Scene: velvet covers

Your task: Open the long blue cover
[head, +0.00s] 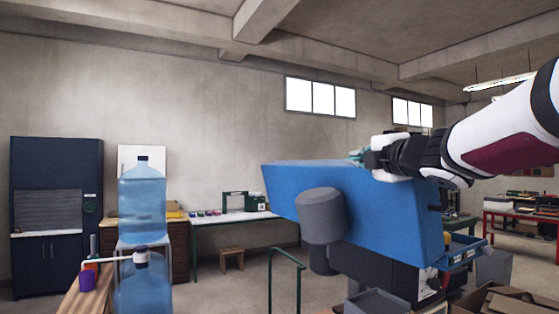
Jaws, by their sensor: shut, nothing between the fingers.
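The long blue cover (375,212) is a large blue box-like piece right of the middle in the head view. Its far left end reaches out over the room, and its right end comes close to my arm. I cannot tell how far it stands open. My gripper (358,156) is at the cover's upper edge, shut and empty. Its tips are partly lost against the cover's top, so I cannot tell whether they touch it. My arm comes in from the right and hides part of the cover's right end.
A grey cylinder (321,216) sticks out before the cover. Cardboard boxes (497,300) and a grey tray (377,303) lie below. A green rail (287,255) stands left of them. Blue water bottles (142,205) and a dark cabinet (57,170) are at left. Open floor lies between.

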